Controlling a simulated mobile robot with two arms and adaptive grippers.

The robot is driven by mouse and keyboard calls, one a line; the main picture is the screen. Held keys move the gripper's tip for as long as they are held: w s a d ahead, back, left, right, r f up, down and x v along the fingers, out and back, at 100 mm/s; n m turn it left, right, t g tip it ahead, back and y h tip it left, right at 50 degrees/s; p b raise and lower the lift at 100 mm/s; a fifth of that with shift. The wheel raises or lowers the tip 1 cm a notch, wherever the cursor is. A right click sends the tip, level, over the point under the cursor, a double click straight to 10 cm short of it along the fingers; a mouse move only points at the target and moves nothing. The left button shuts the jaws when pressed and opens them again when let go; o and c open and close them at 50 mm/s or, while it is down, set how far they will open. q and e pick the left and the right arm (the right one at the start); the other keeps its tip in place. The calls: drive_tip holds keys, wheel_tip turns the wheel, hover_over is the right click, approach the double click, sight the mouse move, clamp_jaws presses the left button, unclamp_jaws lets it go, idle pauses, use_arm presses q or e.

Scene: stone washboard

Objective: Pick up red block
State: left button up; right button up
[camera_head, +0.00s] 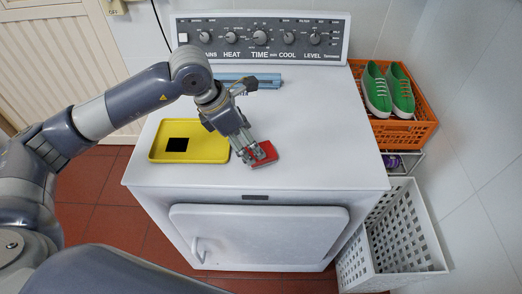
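The red block (267,158) lies on the white top of the washing machine, near its front edge. My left gripper (257,156) reaches down over it from the upper left, with its fingertips at the block and covering part of its left side. I cannot tell whether the fingers are closed on the block or only around it. The block appears to rest on the machine top. My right gripper is not in view.
A yellow tray (218,155) with a black square sits left of the block. A blue object (262,80) lies behind, near the control panel. An orange crate (419,129) with green shoes and a white basket (402,240) stand right. The machine's right top is clear.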

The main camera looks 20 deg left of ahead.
sight(271, 157)
use_arm(q)
drive_tip(key=shift+w+d+f, duration=0.1)
drive_tip(key=shift+d+f, duration=0.05)
drive_tip(key=shift+f, duration=0.25)
drive_tip(key=p+x, duration=0.1)
drive_tip(key=x, duration=0.2)
drive_tip(key=p+x, duration=0.1)
drive_tip(key=shift+w+d+f+p, duration=0.15)
drive_tip(key=shift+w+f+p, duration=0.15)
drive_tip(key=shift+w, duration=0.05)
drive_tip(key=shift+w+d+f, duration=0.1)
drive_tip(key=shift+f, duration=0.25)
drive_tip(key=shift+c, duration=0.8)
drive_tip(key=c, duration=1.1)
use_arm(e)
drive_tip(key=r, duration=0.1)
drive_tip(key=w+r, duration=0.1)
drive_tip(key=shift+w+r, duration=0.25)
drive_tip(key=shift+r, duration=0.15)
use_arm(q)
drive_tip(key=shift+r, duration=0.15)
